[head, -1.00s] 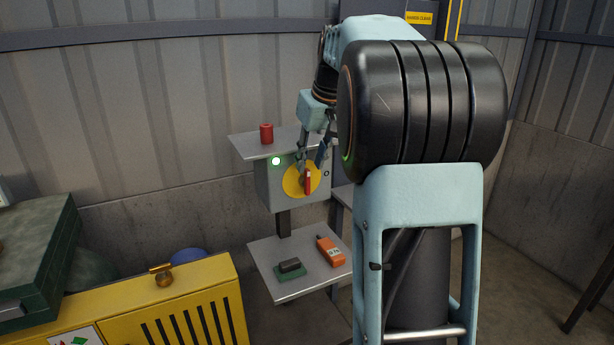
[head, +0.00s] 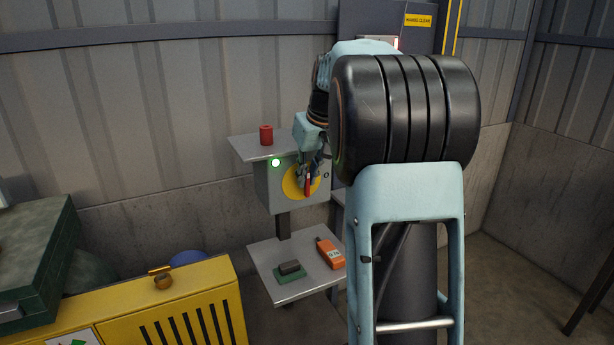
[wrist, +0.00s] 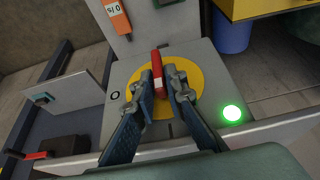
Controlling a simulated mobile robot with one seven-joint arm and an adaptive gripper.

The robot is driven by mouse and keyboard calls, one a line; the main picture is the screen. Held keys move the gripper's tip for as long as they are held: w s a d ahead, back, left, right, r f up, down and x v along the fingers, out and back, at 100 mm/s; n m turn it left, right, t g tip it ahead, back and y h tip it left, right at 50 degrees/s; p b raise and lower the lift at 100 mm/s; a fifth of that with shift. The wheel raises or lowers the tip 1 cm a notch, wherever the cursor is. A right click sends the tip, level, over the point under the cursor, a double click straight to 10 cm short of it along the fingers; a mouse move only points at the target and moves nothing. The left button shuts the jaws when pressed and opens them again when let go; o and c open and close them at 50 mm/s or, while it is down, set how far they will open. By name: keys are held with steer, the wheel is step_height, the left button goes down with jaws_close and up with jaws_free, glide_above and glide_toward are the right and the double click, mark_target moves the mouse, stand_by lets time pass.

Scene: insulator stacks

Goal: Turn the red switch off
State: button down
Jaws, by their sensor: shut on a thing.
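The red switch (head: 307,186) is an upright red handle on a yellow disc (head: 290,183) on the front of a grey box (head: 263,186). In the wrist view the red switch (wrist: 156,63) lies between the fingers of my gripper (wrist: 160,82), which is shut on it. The yellow disc (wrist: 188,66) is behind the fingertips. An "O" mark (wrist: 115,95) is on the box face beside the disc. A green lamp (head: 275,162) glows at the box's upper left; it also shows in the wrist view (wrist: 232,113). My arm hides part of the box in the head view.
A red cylinder (head: 266,135) stands on the shelf (head: 246,147) above the box. A lower shelf (head: 284,254) holds an orange device (head: 330,254) and a dark block on a green pad (head: 290,270). A yellow cabinet (head: 200,290) stands at the lower left.

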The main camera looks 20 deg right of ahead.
steer(key=shift+d+r+y+p, duration=0.15)
steer(key=shift+y+p, duration=0.25)
steer(key=shift+p, duration=0.2)
steer(key=d+f+m+y+p, duration=0.1)
steer(key=y, duration=0.4)
steer(key=f+m+t+y+p, duration=0.1)
steer(key=m+y, duration=0.1)
steer(key=y, duration=0.3)
steer(key=d+f+m+y+p, duration=0.1)
steer(key=y+p, duration=0.1)
steer(key=y, duration=0.3)
steer(key=shift+d+f+t+y, duration=0.2)
steer(key=shift+d+t+y, duration=0.1)
steer(key=shift+y, duration=0.1)
steer(key=shift+m, duration=0.3)
stand_by(0.4)
steer(key=c, duration=2)
jaws_free()
steer(key=shift+w+a, duration=0.1)
steer(key=shift+c, duration=0.2)
